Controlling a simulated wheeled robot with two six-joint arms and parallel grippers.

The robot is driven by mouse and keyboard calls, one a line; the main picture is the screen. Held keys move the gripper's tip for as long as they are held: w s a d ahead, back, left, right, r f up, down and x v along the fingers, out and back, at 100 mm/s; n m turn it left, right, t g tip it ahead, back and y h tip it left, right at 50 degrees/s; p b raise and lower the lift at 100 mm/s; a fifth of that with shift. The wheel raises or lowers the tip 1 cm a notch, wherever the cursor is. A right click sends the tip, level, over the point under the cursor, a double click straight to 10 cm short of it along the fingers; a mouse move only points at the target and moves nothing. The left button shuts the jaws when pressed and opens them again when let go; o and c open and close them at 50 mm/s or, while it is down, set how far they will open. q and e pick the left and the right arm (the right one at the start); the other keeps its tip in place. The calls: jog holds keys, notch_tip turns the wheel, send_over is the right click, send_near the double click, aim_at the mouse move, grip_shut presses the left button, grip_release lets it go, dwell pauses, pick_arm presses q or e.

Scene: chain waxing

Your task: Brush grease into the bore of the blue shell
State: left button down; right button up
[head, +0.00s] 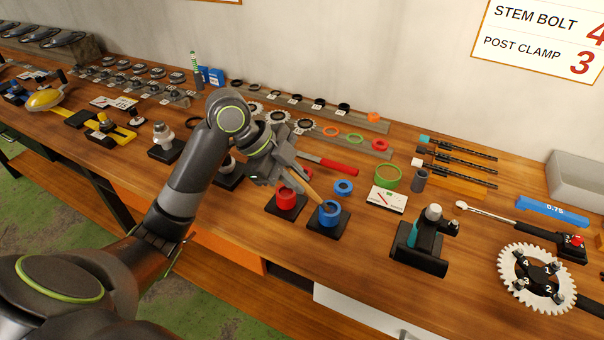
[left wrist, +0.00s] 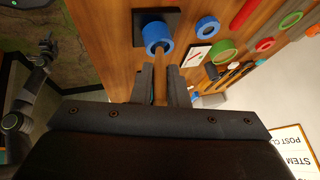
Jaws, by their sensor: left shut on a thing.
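The blue shell (head: 330,214) stands upright on a dark square base, and it also shows in the left wrist view (left wrist: 154,33). My left gripper (head: 292,176) is shut on a brush with a light wooden handle (head: 313,192), above and left of the shell. In the left wrist view the handle (left wrist: 160,88) lies between the two fingers (left wrist: 160,92) and points at the shell. The brush's far end is at the shell's bore; the bristles are hidden, so I cannot tell how deep it is. A dark arm, seemingly my right, shows at the left of that view; its gripper's jaws are unclear.
A red shell (head: 286,198) on its own base stands just left of the blue one. A blue ring (head: 343,187), a label card (head: 388,200) and a green ring (head: 388,178) lie behind. A teal-and-black fixture (head: 420,245) stands to the right. Bare table lies in front.

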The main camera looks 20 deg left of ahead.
pick_arm(q)
jog(key=shift+d, duration=0.1)
dwell(0.4)
jog(key=shift+s+d+f, duration=0.1)
jog(key=shift+s+d, duration=0.05)
jog(key=shift+d, duration=0.65)
jog(key=shift+a, duration=0.1)
jog(key=shift+w+a, duration=0.65)
jog(key=shift+a, duration=0.1)
jog(key=shift+s+d, duration=0.1)
jog(key=shift+s, duration=0.05)
jog(key=shift+s+d+p, duration=0.25)
jog(key=shift+s+p, duration=0.15)
jog(key=shift+s, duration=0.45)
jog(key=shift+w, duration=0.15)
